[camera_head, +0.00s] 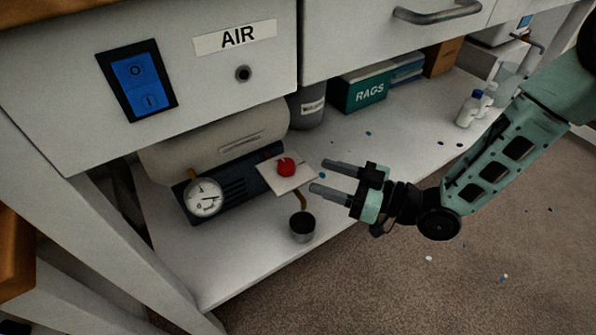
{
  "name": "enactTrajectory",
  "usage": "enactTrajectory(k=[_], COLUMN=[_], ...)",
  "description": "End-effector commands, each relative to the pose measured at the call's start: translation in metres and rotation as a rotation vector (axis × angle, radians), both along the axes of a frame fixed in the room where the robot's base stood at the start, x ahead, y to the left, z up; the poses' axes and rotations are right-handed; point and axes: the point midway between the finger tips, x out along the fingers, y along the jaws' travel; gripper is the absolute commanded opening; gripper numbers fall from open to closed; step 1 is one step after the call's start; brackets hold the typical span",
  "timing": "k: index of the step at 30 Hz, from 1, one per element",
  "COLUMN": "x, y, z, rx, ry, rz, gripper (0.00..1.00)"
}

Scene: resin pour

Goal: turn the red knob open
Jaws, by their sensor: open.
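The red knob (286,166) sits on a pale square plate (295,180) at the front of the dark-based tank unit on the lower shelf. My gripper (319,176) comes in from the right with its two fingers apart and empty. The fingers point left toward the knob, with a gap between the fingertips and the knob. The fingertips are close to the plate's right edge; I cannot tell whether they touch it.
A round gauge (204,197) is left of the knob, and a metal cup (302,227) stands below the plate. A blue switch (138,82) is on the cabinet above. A green RAGS box (362,89) and small bottles (468,108) stand farther back on the shelf (240,262).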

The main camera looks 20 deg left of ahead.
Motion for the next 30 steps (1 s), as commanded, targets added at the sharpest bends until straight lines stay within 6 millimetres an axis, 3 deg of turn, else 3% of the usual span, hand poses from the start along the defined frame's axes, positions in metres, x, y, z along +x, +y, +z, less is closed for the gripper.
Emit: enactTrajectory(k=[3,9,15,23,24,28,30], x=[0.002,0.006,0.007,0.008,0.008,0.008,0.008], y=[0.025,0.055,0.068,0.069,0.069,0.069,0.068], z=[-0.003,-0.002,0.000,0.000,0.000,0.000,0.000], rx=[0.002,0.000,0.000,0.000,0.000,-0.001,-0.001], ry=[-0.004,-0.003,0.000,0.000,0.000,0.000,0.000], rz=[0.004,0.002,0.001,0.000,0.000,0.000,0.000], gripper=[0.55,0.55,0.55,0.55,0.52,0.16,0.10])
